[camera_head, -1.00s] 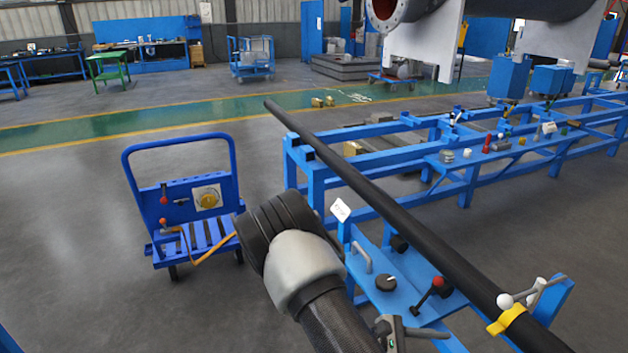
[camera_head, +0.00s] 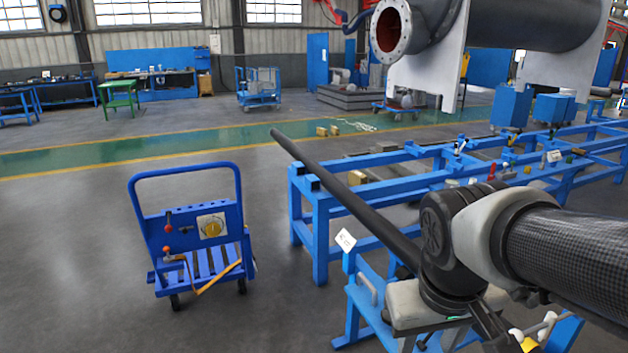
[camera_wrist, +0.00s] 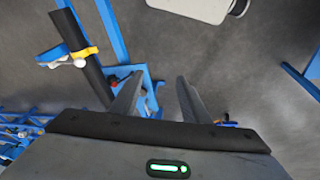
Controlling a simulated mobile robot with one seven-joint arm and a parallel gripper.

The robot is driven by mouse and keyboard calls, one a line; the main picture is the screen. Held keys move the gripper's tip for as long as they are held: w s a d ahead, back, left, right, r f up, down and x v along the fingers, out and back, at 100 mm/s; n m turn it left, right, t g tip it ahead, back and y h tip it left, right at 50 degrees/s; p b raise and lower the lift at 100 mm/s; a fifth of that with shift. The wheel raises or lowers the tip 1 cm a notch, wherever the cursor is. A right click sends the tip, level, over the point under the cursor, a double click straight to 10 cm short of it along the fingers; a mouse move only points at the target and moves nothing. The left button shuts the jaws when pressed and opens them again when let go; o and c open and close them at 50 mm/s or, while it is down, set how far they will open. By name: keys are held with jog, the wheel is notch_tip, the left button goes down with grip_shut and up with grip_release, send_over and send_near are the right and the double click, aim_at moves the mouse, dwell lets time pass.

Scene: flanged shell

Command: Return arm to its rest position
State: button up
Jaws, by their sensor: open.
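My arm (camera_head: 585,245) reaches in from the right edge of the head view and bends down over the near end of the blue frame. In the head view its lower end is cut off by the bottom edge, so the fingers are hard to make out. In the wrist view my gripper (camera_wrist: 157,84) has its two dark fingers spread apart, with nothing between them but floor and parts of a blue stand behind.
A long black pipe (camera_head: 350,200) lies near the arm, its yellow clamp (camera_wrist: 80,54) left of the fingers. The blue frame (camera_head: 320,240) extends right. A blue trolley (camera_head: 200,240) stands left on open floor. A flanged shell (camera_head: 480,35) is at the back.

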notch_tip(320, 180, up, 22)
jog(key=s+a+m+t+y+p, duration=0.1)
jog(key=s+a+t+p, duration=0.1)
jog(key=p, duration=1.6)
jog(key=shift+r+t, duration=0.15)
jog(key=shift+t, duration=0.15)
jog(key=shift+s, duration=0.1)
